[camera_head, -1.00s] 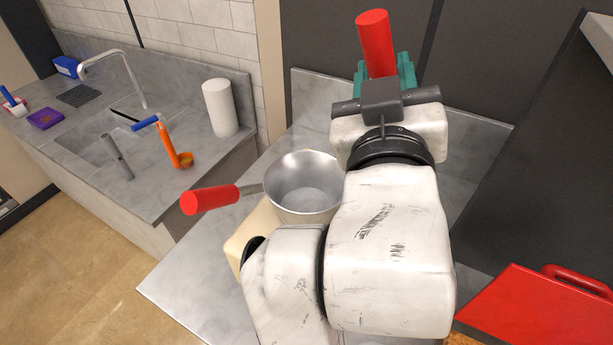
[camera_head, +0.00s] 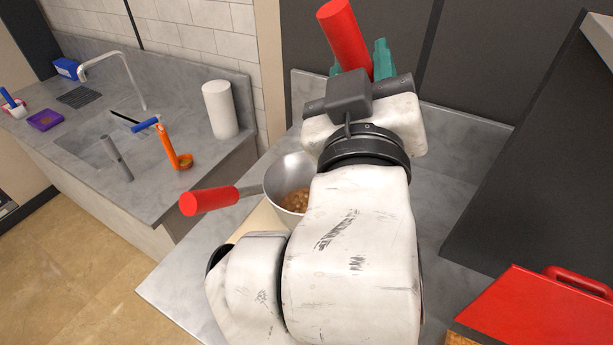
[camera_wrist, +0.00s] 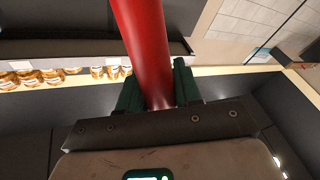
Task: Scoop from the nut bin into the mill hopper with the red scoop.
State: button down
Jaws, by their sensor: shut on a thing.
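My gripper (camera_head: 360,62) is raised, with its teal fingers shut on a red handle (camera_head: 343,32), which I take for the red scoop. The handle also shows between the fingers in the wrist view (camera_wrist: 146,45). The scoop's bowl is not visible in either view. A steel pan-shaped vessel (camera_head: 284,178) with its own red handle (camera_head: 208,200) stands on the counter below and left of my wrist. Brown nut-like pieces (camera_head: 296,201) lie in it, and my arm covers its right side. I cannot tell for certain which thing is the nut bin or the mill hopper.
A red flat thing with a handle (camera_head: 545,305) lies at the lower right. A dark panel (camera_head: 530,170) rises on the right. A sink counter (camera_head: 160,200) with a white roll (camera_head: 220,110) and an orange tool (camera_head: 170,148) stands left. Jars (camera_wrist: 40,77) line a shelf in the wrist view.

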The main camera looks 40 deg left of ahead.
jog(key=shift+s+a+r+n, duration=0.25)
jog(key=shift+s+n, duration=0.05)
jog(key=shift+s, duration=0.15)
jog(key=shift+s+a+r+n, duration=0.25)
jog(key=shift+s+a+n, duration=0.15)
jog(key=shift+s, duration=0.15)
jog(key=shift+s+a+r+n+y, duration=0.25)
jog(key=shift+s+a+n+y, duration=0.05)
jog(key=shift+s+y, duration=0.25)
jog(key=shift+s+a+f+b, duration=0.1)
jog(key=shift+s+f+b, duration=0.1)
jog(key=shift+b, duration=0.2)
jog(key=shift+s+a+f+n+y+b, duration=0.3)
jog(key=shift+s+f+n+b, duration=0.1)
jog(key=shift+n+b, duration=0.15)
jog(key=shift+s+a+f+n+y+b, duration=0.25)
jog(key=shift+s+f+n+b, duration=0.15)
jog(key=shift+n, duration=0.15)
jog(key=shift+s+a+f+n+g+y+b, duration=0.3)
jog(key=shift+s+n, duration=0.2)
jog(key=shift+n, duration=0.3)
jog(key=shift+s+a+f+n+g+y+b, duration=0.1)
jog(key=shift+s+a+f+n+y+b, duration=0.15)
jog(key=shift+s+n+y, duration=0.4)
jog(key=shift+s+a+f+n+g+y+b, duration=0.2)
jog(key=shift+s+a+n, duration=0.15)
jog(key=shift+n, duration=0.6)
